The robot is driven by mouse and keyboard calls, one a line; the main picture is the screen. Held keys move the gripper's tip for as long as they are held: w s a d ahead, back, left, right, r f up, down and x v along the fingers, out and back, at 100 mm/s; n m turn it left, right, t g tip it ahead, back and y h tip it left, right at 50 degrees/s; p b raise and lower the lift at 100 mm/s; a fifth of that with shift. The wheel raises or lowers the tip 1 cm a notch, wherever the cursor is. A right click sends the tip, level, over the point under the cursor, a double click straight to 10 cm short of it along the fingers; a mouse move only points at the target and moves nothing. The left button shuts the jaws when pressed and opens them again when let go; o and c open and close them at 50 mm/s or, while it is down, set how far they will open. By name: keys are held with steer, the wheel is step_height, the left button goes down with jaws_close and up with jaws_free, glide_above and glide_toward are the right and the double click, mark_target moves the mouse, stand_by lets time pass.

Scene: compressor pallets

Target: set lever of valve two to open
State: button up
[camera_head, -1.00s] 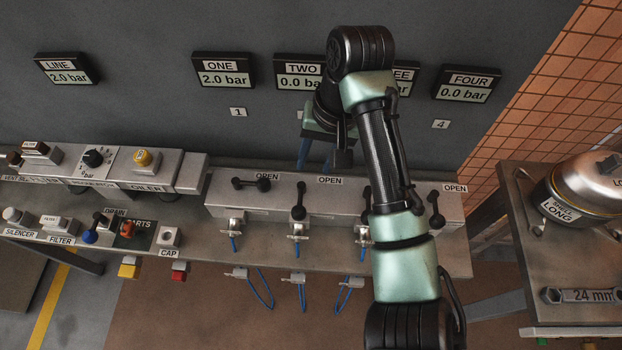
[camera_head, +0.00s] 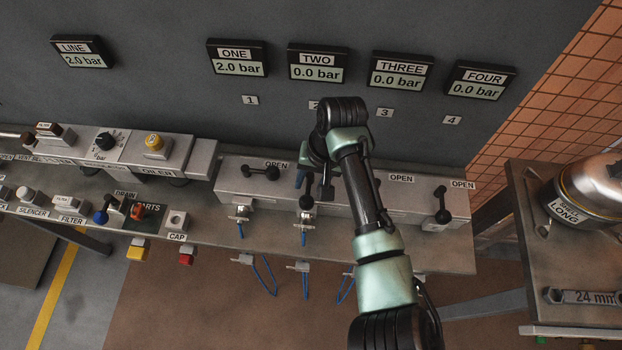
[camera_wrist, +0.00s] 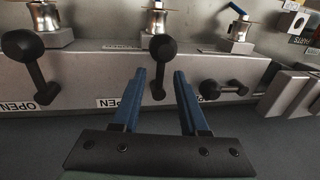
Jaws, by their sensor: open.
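The black lever of valve two (camera_wrist: 162,50) stands crosswise in the middle of the wrist view, its round knob just beyond my fingertips. In the head view its knob (camera_head: 306,202) shows below my gripper (camera_head: 300,178), and its upper part is hidden. My gripper (camera_wrist: 160,75) is open, with its two blue fingers on either side of the lever's stem; I cannot tell whether they touch it. The OPEN label (camera_wrist: 120,102) of valve two lies beside the lever. The TWO display (camera_head: 317,66) reads 0.0 bar.
Valve one's lever (camera_head: 260,171) lies sideways along its block, and the ONE display (camera_head: 237,58) reads 2.0 bar. Valve three's lever (camera_wrist: 25,60) stands crosswise on the left in the wrist view. Valve four's lever (camera_head: 442,206) is farther right. A side table (camera_head: 520,220) stands right.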

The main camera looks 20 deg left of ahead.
jaws_close()
stand_by(1.4)
